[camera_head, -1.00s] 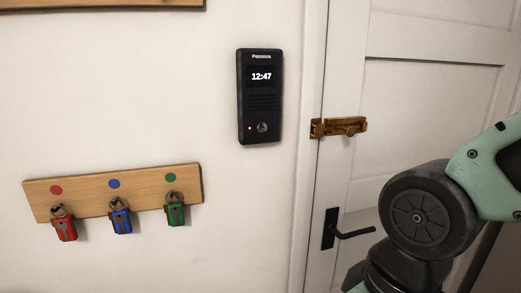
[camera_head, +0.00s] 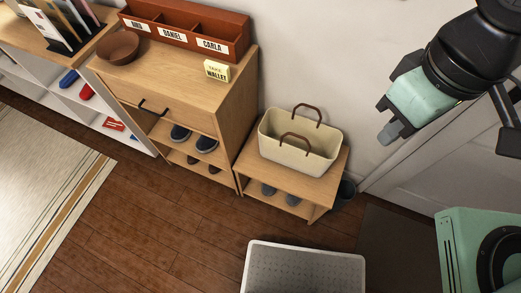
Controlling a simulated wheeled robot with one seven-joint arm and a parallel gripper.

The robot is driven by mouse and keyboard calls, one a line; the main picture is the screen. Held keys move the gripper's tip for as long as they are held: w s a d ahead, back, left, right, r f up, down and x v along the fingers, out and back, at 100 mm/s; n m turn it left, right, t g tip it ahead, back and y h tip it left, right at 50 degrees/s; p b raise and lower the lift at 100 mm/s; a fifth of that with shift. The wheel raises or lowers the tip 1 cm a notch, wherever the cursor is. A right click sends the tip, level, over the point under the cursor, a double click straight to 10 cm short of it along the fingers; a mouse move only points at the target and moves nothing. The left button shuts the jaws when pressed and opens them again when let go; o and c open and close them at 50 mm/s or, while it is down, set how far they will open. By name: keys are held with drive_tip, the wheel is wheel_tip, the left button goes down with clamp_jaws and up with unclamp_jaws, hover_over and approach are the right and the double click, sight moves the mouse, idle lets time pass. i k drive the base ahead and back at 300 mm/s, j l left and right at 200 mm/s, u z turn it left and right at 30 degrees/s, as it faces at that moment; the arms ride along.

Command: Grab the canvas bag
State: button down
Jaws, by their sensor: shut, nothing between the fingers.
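The canvas bag (camera_head: 293,151) is cream with two brown handles. It stands upright and open at the top on a low wooden shoe bench (camera_head: 318,190), right of the middle in the head view. My gripper (camera_head: 388,134) is at the upper right, to the right of the bag and apart from it. Its fingers are shut and empty.
A taller wooden cabinet (camera_head: 229,118) stands left of the bench, with a red-brown letter organiser (camera_head: 188,37), a brown bowl (camera_head: 118,47) and a yellow note (camera_head: 217,70) on top. Wooden floor (camera_head: 150,220) lies in front.

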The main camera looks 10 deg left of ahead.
sight(298, 140)
drive_tip(key=u, duration=0.4)
drive_tip(key=z, duration=0.6)
drive_tip(key=j+z, duration=0.9)
drive_tip(key=j, duration=0.55)
drive_tip(key=k+j, duration=0.15)
drive_tip(key=j, duration=0.6)
drive_tip(key=k, duration=0.05)
